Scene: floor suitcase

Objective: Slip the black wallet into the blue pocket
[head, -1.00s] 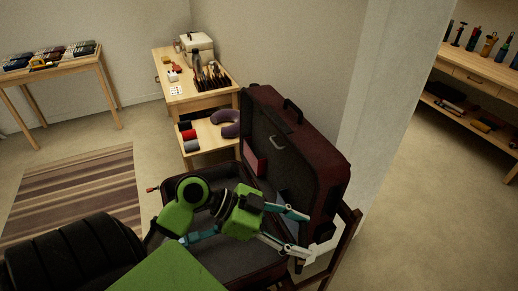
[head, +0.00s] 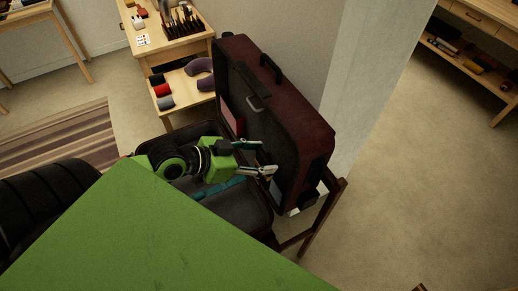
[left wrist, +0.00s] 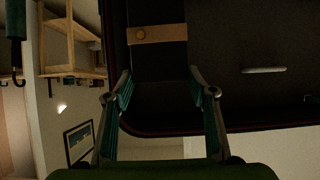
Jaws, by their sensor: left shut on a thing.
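My left gripper (head: 270,158) reaches over the open suitcase (head: 292,120), with its fingertips close to the inside of the upright lid. In the left wrist view the left gripper (left wrist: 160,85) is shut on a dark flat thing with a tan strap and a round stud, which I take for the black wallet (left wrist: 160,62). The wallet cannot be made out in the head view. A red pocket (head: 232,115) shows on the lid's inner face. The blue pocket is not clearly seen; the gripper may cover it. My right gripper is out of view.
The suitcase stands on a dark wooden rack (head: 312,222) beside a pale wall edge. A wooden table (head: 170,48) with tools and a lower shelf stands behind it. A striped rug (head: 75,140) lies at left. Floor on the right is clear.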

